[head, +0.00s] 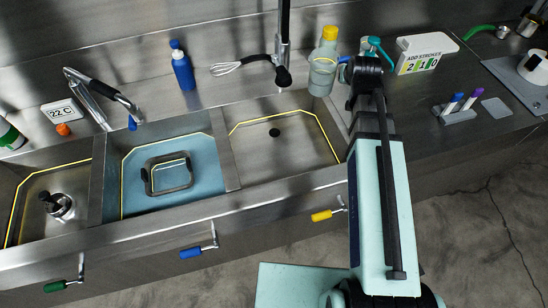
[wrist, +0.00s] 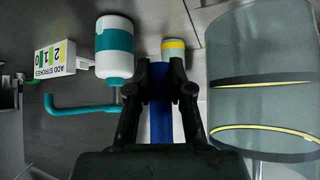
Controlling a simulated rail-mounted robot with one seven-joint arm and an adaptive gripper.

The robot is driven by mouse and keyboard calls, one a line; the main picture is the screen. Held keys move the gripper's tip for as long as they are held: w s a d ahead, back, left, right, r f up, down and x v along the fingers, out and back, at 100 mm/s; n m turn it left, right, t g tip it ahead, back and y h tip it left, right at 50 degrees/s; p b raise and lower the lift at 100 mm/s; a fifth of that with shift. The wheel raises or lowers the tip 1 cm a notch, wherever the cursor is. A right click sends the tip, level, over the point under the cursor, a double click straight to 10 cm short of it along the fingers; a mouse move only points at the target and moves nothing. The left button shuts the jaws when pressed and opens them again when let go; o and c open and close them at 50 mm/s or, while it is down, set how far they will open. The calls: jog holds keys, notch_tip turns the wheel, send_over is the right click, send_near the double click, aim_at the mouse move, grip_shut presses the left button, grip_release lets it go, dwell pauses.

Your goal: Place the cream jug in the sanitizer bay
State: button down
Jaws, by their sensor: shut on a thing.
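The cream jug looks like a grey, translucent vessel with a yellow line around it (head: 322,76). In the wrist view it is large at the right (wrist: 262,85), with a dark blue upright strip, apparently its handle (wrist: 161,118), between my fingers. My gripper (head: 348,70) is shut on this handle; its fingers also show in the wrist view (wrist: 158,90). The jug is at the back right corner of the right sink bay (head: 290,150); I cannot tell if it touches the counter. The middle bay (head: 200,205) has a blue floor or liquid. No bay is visibly labelled sanitizer.
A dark frame (head: 168,174) is in the middle bay; a dark object (head: 57,205) is in the left bay. A faucet (head: 283,45) overhangs the right bay. A yellow-capped bottle (head: 330,33) and teal-topped pump (wrist: 114,50) stand behind my gripper. The right bay looks empty.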

jog(key=shift+n, duration=0.3)
jog(key=a+f+b, duration=0.1)
jog(key=f+b, duration=0.3)
jog(key=b, duration=0.1)
jog(key=w+a+f+b, duration=0.1)
jog(key=f+b, duration=0.1)
jog(key=f, duration=0.1)
jog(key=shift+w+a, duration=0.1)
jog(key=shift+a, duration=0.25)
jog(key=s+a+f+n+g+y+b, duration=0.35)
jog(key=a+f+n+y+b, duration=0.5)
jog(key=a+b, duration=0.45)
jog(key=shift+n+g+h, duration=0.25)
jog(key=shift+n+h, duration=0.3)
jog(key=shift+n, duration=0.4)
jog(key=shift+w+a+f+p, duration=0.1)
jog(key=shift+a+f+p, duration=0.1)
jog(key=shift+f, duration=1.55)
jog(key=shift+w+a+f+p, duration=0.15)
jog(key=shift+f, duration=1.55)
jog(key=shift+w+a+f+p, duration=0.1)
jog(key=shift+a+f+p, duration=0.1)
jog(key=shift+f, duration=1.55)
jog(key=shift+f, duration=0.2)
jog(key=c, duration=1)
grip_release()
jog(key=shift+r, duration=0.1)
jog(key=shift+c, duration=0.2)
